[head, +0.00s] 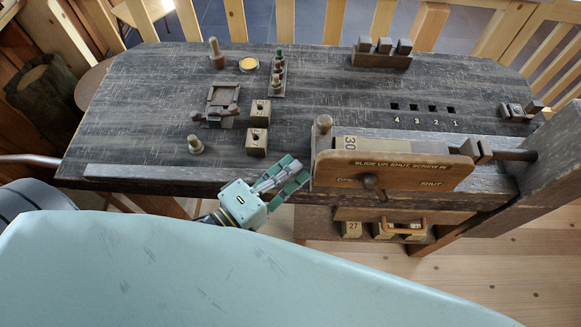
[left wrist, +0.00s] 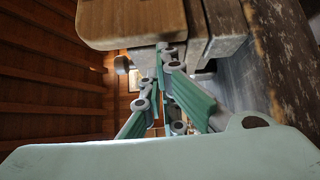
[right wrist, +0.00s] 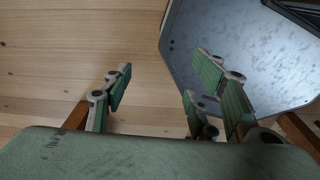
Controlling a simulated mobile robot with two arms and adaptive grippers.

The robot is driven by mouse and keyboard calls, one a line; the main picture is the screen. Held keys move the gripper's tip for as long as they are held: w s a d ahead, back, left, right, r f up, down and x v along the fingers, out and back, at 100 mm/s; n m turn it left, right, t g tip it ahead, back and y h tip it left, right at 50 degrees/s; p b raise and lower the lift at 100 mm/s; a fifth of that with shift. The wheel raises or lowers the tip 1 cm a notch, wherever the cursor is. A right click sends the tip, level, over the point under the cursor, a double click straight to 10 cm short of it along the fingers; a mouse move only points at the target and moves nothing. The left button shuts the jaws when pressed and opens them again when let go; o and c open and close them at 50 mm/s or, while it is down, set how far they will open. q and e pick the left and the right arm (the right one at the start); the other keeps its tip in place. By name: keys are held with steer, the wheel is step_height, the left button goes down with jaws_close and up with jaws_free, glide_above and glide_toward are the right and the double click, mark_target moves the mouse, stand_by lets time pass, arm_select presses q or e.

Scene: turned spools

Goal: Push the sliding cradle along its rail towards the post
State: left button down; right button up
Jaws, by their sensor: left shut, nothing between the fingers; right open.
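What I take for the sliding cradle is the wooden assembly at the table's front right, with a lettered board (head: 420,172), a dark knob and a block marked 30 (head: 350,143). At its right, a wooden screw (head: 505,154) runs to a large upright (head: 555,165), likely the post. My left gripper (head: 298,172) is shut and empty at the assembly's left end; contact is unclear. In the left wrist view, its fingertips (left wrist: 168,58) sit just below a wooden block (left wrist: 130,20). My right gripper (right wrist: 160,78) is open and empty, over the floor.
A small cradle-like frame (head: 222,103), numbered cubes (head: 257,142) and pegs stand on the table's left half. A rack of blocks (head: 382,52) stands at the back. A shelf with numbered blocks (head: 350,229) hangs below the front edge. A grey metal plate (right wrist: 235,65) shows below my right gripper.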

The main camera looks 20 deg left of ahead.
mark_target(354, 181)
arm_select(q)
steer(key=w+d, duration=0.1)
steer(key=d, duration=0.3)
steer(key=w+d+p, duration=0.1)
steer(key=d, duration=0.4)
steer(key=w+d, duration=0.2)
steer(key=d, duration=0.2)
steer(key=shift+d+p, duration=0.25)
steer(key=shift+p, duration=0.1)
steer(key=shift+w+d, duration=0.1)
steer(key=shift+d, duration=0.55)
arm_select(e)
steer(key=shift+w+a+r, duration=0.15)
steer(key=shift+w+r, duration=0.3)
steer(key=shift+r, duration=0.4)
steer(key=shift+s+a, duration=0.1)
steer(key=shift+a, duration=0.15)
